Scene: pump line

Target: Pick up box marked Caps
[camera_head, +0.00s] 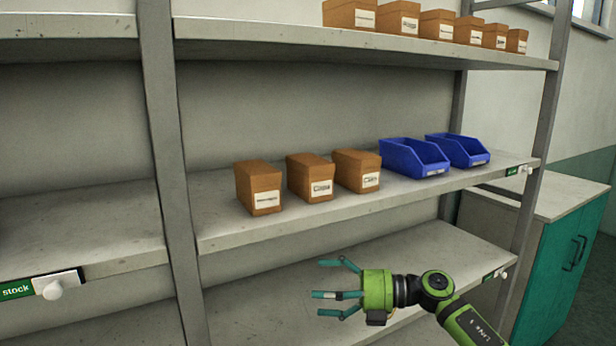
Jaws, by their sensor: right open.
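Three brown cardboard boxes with white labels stand upright in a row on the middle shelf. The label of the right box (357,170) seems to read Caps. The label of the middle box (310,177) is similar and hard to read; it may say Clips. The label of the left box (258,188) is longer and too small to read. My right gripper (325,289) is open and empty, below the front edge of the middle shelf, with its fingers pointing left. It is apart from all the boxes. My left gripper is not in view.
Two blue open bins (414,156) stand right of the boxes on the middle shelf (225,225). Several brown boxes (398,18) stand on the upper shelf. Shelf uprights (166,140) frame the bay. A green cabinet (560,265) stands at right. The lower shelf looks bare.

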